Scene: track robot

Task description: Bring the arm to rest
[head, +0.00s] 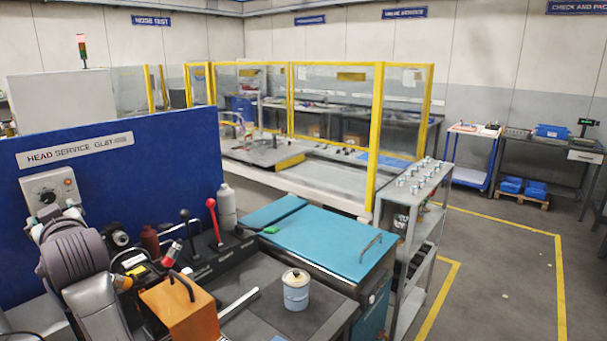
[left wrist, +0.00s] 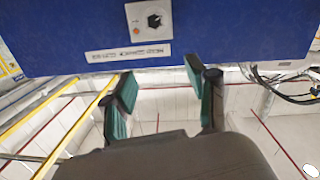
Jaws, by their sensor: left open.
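The blue panel (left wrist: 70,40) and the same box (left wrist: 150,20) show beyond the fingertips, upside down. Whether the fingers touch the panel or box I cannot tell from the head view. My right gripper is in neither view.
The bench below holds an orange block (head: 180,308), a red-knobbed lever (head: 213,220), a black-knobbed lever (head: 187,232), a grey bottle (head: 227,207) and a blue-grey can (head: 296,292). A teal-topped cabinet (head: 325,243) and a grey shelf cart (head: 420,185) stand to the right. Open floor lies beyond.

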